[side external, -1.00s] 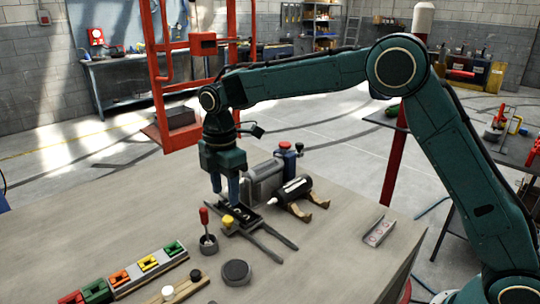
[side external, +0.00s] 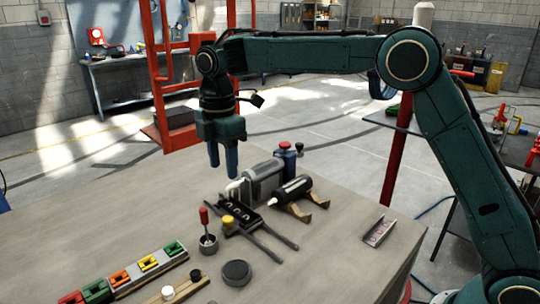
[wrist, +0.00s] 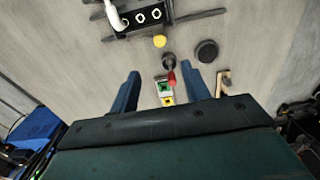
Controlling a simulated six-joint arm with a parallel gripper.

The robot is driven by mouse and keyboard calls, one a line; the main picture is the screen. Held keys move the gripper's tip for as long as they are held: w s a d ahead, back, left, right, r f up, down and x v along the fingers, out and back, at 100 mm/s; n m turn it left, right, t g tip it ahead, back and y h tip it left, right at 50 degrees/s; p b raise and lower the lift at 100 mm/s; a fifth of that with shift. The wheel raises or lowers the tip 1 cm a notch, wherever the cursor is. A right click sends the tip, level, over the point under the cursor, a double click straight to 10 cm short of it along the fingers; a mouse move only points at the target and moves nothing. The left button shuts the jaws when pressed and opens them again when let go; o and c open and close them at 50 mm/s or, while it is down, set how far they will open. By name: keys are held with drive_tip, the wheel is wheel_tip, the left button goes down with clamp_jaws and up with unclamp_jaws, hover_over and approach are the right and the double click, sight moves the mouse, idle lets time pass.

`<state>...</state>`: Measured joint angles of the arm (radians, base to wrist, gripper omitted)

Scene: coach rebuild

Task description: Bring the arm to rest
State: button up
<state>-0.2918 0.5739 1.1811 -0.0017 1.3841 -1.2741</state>
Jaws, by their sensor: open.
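My gripper (side external: 222,157) hangs pointing down from my dark green arm, above the wooden table (side external: 330,245). Its two blue fingers are apart with nothing between them, clear of the things below. In the wrist view my gripper (wrist: 165,85) shows both fingers spread, with the tabletop well beyond them. A black tray (side external: 240,217) with several round openings lies below and right of the fingers. A white curved piece (side external: 232,190) stands at its back end and also shows in the wrist view (wrist: 115,15).
Behind the tray are a grey metal box (side external: 263,180), a black cylinder (side external: 292,190) on wooden supports and a blue red-topped item (side external: 287,155). A red-handled tool stands in a cup (side external: 208,243). Coloured blocks (side external: 122,277) line the front left. The right tabletop is mostly clear.

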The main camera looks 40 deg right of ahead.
drive_tip(key=s+d+r+m+t, duration=0.1)
drive_tip(key=s+d+r+m, duration=0.35)
drive_tip(key=s, duration=0.35)
drive_tip(key=s+d+r+m+t, duration=0.2)
drive_tip(key=s+d+r+m, duration=0.2)
drive_tip(key=s+d, duration=0.3)
drive_tip(key=s+d+f+m+t, duration=0.1)
drive_tip(key=s+d+f+m, duration=0.1)
drive_tip(key=s, duration=0.7)
drive_tip(key=s+d+f+m+t, duration=0.1)
drive_tip(key=s+d+f+m, duration=0.1)
drive_tip(key=s+f+m, duration=0.2)
drive_tip(key=s+m, duration=0.3)
drive_tip(key=s, duration=0.2)
drive_tip(key=shift+s+f+t, duration=0.2)
drive_tip(key=shift+s+t, duration=0.05)
drive_tip(key=shift+t, duration=0.05)
